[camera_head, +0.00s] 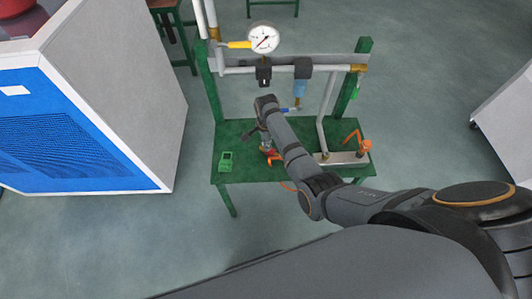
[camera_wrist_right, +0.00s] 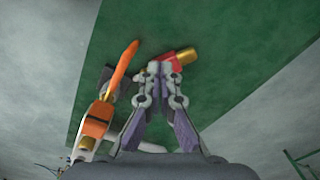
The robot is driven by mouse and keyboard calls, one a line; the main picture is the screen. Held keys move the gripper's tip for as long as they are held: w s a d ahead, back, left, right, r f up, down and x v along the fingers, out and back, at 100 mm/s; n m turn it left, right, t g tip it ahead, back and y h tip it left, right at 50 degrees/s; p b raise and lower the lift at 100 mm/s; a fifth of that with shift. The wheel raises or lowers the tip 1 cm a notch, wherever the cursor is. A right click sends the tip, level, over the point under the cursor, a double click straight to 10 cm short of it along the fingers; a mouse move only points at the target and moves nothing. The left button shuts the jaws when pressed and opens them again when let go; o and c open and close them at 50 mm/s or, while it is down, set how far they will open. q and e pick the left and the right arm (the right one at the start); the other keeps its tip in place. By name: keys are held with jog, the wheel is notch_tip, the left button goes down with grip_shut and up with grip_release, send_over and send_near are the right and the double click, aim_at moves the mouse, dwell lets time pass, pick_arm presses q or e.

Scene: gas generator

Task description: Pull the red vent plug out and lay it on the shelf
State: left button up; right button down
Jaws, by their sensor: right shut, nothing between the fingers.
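The red vent plug (camera_wrist_right: 178,58), red with a brass-coloured end, lies on its side on the green shelf (camera_wrist_right: 215,35) in the right wrist view. My right gripper (camera_wrist_right: 160,68) is shut and empty, its fingertips right at the red end of the plug. I cannot tell whether they touch it. In the head view my right gripper (camera_head: 264,145) is low over the green shelf (camera_head: 235,177), partly hidden by my own arm. Small red and orange parts show beside it there, too small to tell apart. My left gripper is not in view.
An orange lever (camera_wrist_right: 118,70) on a pipe fitting stands close left of the fingers. A pressure gauge (camera_head: 263,38) and pipes rise behind the shelf. A small green block (camera_head: 226,161) sits at the shelf's left. A blue-fronted cabinet (camera_head: 70,140) stands farther left.

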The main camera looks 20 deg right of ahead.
jog(key=shift+w+d+b, duration=0.6)
jog(key=shift+w, duration=0.3)
notch_tip(320, 180, up, 6)
jog(key=p, duration=0.7)
dwell(0.5)
